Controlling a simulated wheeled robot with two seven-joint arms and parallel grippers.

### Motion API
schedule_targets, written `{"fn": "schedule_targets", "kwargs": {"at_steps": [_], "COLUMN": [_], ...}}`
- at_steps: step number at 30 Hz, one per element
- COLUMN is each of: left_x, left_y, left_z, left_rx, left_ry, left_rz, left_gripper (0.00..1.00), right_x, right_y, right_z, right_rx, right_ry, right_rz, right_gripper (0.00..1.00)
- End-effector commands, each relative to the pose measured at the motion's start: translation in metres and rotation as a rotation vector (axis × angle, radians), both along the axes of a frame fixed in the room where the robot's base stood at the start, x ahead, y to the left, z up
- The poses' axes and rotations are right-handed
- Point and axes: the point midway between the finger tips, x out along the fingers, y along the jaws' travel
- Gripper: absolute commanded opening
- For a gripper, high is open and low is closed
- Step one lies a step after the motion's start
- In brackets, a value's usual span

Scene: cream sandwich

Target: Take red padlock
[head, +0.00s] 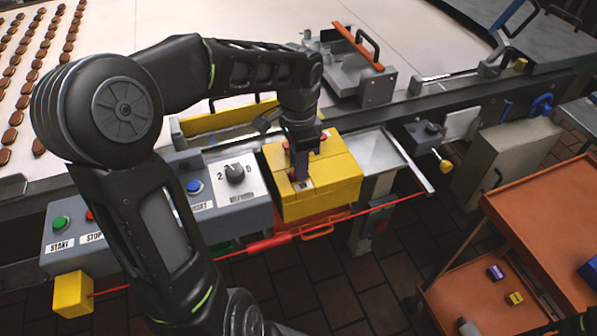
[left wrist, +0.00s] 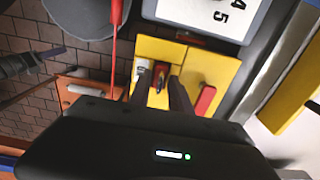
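The red padlock (left wrist: 161,74) looks like a small red piece on the front of the yellow box (left wrist: 213,68), between the two dark fingers of my left gripper (left wrist: 161,92) in the left wrist view. A gap shows between the fingers, and I see no clear contact with the padlock. In the head view my left gripper (head: 300,168) reaches down onto the yellow box (head: 336,176) and hides the padlock there. A dark part at the left wrist view's left edge may be my right gripper, but its fingers are unclear.
A grey control panel (head: 215,215) with buttons and a dial adjoins the box's left side. A red cable (head: 268,243) runs below it. The conveyor (head: 180,25) lies behind. An orange cart (head: 540,215) stands at the right, with tiled floor (head: 320,285) between.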

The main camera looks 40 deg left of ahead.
Motion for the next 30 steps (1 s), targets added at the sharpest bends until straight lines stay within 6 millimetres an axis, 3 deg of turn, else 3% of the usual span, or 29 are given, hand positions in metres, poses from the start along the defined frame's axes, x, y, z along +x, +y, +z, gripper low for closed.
{"fn": "schedule_targets", "kwargs": {"at_steps": [8,25,30], "left_x": [0.0,0.0,0.001], "left_y": [0.0,0.0,0.0], "left_z": [0.0,0.001,0.014], "left_rx": [0.0,0.0,0.002], "left_ry": [0.0,0.0,-0.003], "left_rz": [0.0,0.0,0.001], "left_gripper": [0.0,0.0,0.0], "right_x": [0.0,0.0,0.0], "right_y": [0.0,0.0,0.0], "right_z": [0.0,0.0,-0.001], "right_rx": [0.0,0.0,0.0], "right_ry": [0.0,0.0,0.0], "right_rz": [0.0,0.0,0.0], "right_gripper": [0.36,0.36,0.36]}}
